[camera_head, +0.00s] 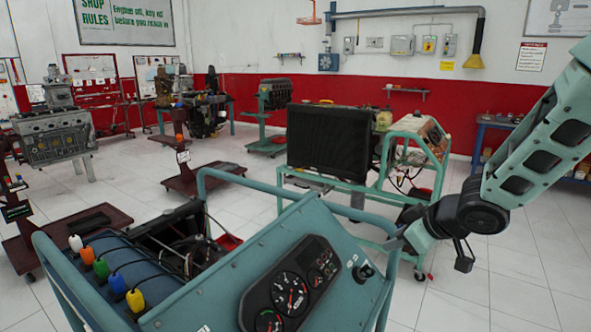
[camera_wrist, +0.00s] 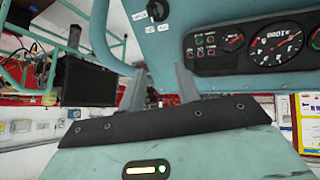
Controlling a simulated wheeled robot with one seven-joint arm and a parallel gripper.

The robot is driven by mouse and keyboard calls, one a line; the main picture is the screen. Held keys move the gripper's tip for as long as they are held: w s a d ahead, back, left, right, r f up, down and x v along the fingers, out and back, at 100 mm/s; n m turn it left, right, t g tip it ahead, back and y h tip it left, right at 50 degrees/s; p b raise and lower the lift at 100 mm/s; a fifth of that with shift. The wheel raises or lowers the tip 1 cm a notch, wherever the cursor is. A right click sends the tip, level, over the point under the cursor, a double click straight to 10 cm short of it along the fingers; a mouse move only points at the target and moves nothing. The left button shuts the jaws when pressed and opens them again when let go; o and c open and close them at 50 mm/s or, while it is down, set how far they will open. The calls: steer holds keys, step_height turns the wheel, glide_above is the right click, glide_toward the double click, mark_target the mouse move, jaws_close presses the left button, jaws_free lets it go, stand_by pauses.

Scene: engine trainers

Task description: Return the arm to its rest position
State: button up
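My arm (camera_head: 540,140) reaches in from the right in the head view, bent down towards the teal engine trainer's panel (camera_head: 300,235). My gripper (camera_head: 398,243) is beside the panel's upper right edge, partly hidden by my wrist; I cannot tell if it touches. In the wrist view the two fingers of my gripper (camera_wrist: 160,85) stand apart with nothing between them. A dark ignition switch (camera_head: 365,271) sits on the panel's right part. It also shows in the wrist view (camera_wrist: 158,10), beyond the fingertips.
A gauge cluster (camera_head: 290,290) is on the panel, and coloured caps (camera_head: 101,268) line the trainer's left. The teal frame rail (camera_head: 250,175) stands behind the panel. A second trainer with a black radiator (camera_head: 328,142) is beyond. Clear tiled floor (camera_head: 530,260) lies at the right.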

steer(key=s+a+r+g+h, duration=0.1)
steer(key=s+a+g+h, duration=0.1)
steer(key=s, duration=1.4)
steer(key=s+a+r+m+g+h, duration=0.1)
steer(key=s+a+g, duration=0.4)
steer(key=s, duration=1)
steer(key=shift+s+a+g+h, duration=0.3)
steer(key=shift+s+a+h, duration=0.1)
steer(key=shift+a, duration=0.45)
